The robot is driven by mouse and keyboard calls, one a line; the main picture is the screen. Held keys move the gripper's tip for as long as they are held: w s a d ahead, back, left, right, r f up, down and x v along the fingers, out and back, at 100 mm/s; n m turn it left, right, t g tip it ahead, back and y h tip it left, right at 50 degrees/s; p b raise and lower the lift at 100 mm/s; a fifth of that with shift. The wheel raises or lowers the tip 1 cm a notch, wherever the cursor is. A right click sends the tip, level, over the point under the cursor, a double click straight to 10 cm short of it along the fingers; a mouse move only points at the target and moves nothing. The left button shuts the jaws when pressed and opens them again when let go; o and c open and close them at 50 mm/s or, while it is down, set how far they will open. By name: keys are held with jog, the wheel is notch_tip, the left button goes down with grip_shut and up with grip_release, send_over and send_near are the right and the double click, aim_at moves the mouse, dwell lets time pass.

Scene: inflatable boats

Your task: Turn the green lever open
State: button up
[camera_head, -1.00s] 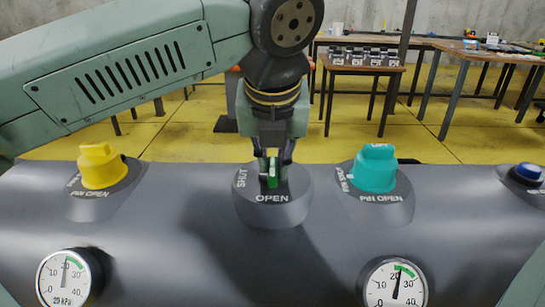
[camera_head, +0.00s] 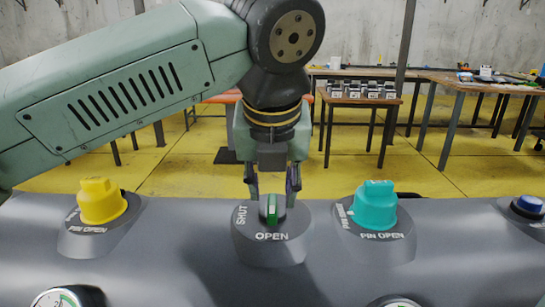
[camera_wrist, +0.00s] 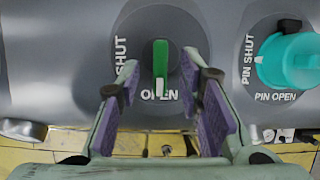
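The green lever (camera_head: 271,209) stands on a grey round base (camera_head: 272,250) in the middle of the grey panel. The word OPEN is in front of it and SHUT to its left. In the wrist view the lever (camera_wrist: 160,65) points straight down, its white tip at the word OPEN. My gripper (camera_head: 273,188) is just above and behind the lever, pointing down. In the wrist view my gripper (camera_wrist: 163,95) has its purple-padded fingers spread, with a clear gap on both sides of the lever. It holds nothing.
A yellow knob (camera_head: 101,203) stands to the left and a teal knob (camera_head: 374,207) to the right, both marked PIN OPEN. A blue button (camera_head: 529,205) is at the far right. Gauges sit at the front. Tables (camera_head: 360,102) stand well behind.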

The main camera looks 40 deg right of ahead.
jog(key=v, duration=0.9)
jog(key=shift+s+r, duration=0.1)
